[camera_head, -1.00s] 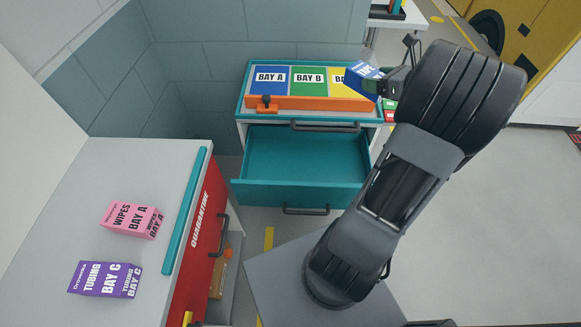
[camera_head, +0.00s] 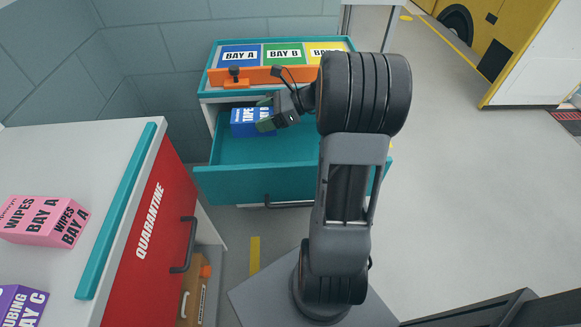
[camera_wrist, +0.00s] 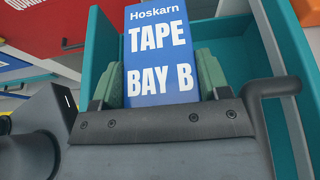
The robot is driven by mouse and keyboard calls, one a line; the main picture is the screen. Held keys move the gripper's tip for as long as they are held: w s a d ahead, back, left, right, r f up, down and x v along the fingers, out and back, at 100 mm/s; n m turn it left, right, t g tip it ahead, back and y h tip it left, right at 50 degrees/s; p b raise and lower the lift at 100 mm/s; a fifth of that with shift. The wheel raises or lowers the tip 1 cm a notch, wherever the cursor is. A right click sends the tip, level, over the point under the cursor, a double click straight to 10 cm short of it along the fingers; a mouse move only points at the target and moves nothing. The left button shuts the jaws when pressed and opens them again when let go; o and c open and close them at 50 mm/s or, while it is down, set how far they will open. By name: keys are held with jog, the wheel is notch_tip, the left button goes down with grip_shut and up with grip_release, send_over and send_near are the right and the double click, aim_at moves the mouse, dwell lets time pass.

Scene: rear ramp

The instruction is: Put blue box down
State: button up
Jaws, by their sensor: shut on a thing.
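The blue box (camera_head: 252,122), lettered "TAPE BAY B", is over the open teal drawer (camera_head: 240,185), toward its back left. My gripper (camera_head: 268,112) is shut on the blue box. In the wrist view the box (camera_wrist: 158,50) sits between the two green finger pads (camera_wrist: 160,80), with teal drawer walls around it. Whether the box touches the drawer floor I cannot tell. The rest of the drawer looks empty.
Above the drawer is a top with bay cards (camera_head: 283,54) and an orange bar (camera_head: 260,76). A white counter at left holds a pink box (camera_head: 45,220) and a purple box (camera_head: 20,303). Red "QUARANTINE" front (camera_head: 150,240) stands between. Open floor lies right.

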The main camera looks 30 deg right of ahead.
jog(key=b, duration=0.4)
send_over(269, 157)
jog(key=s+a, duration=0.2)
jog(key=s, duration=0.2)
notch_tip(269, 157, down, 8)
jog(key=shift+w+d+f+b, duration=0.1)
jog(key=shift+f+b, duration=0.85)
jog(key=shift+f, duration=1.3)
jog(key=shift+w+f+b, duration=0.1)
jog(key=shift+f+b, duration=0.85)
jog(key=shift+f, duration=1.25)
jog(key=shift+f, duration=0.15)
jog(key=o, duration=1)
jog(key=shift+s+d+r, duration=0.15)
jog(key=shift+d+r, duration=0.05)
jog(key=shift+r, duration=0.05)
jog(key=p+v, duration=0.3)
jog(key=v, duration=0.8)
jog(key=shift+s+d+p, duration=0.2)
jog(key=shift+p, duration=0.1)
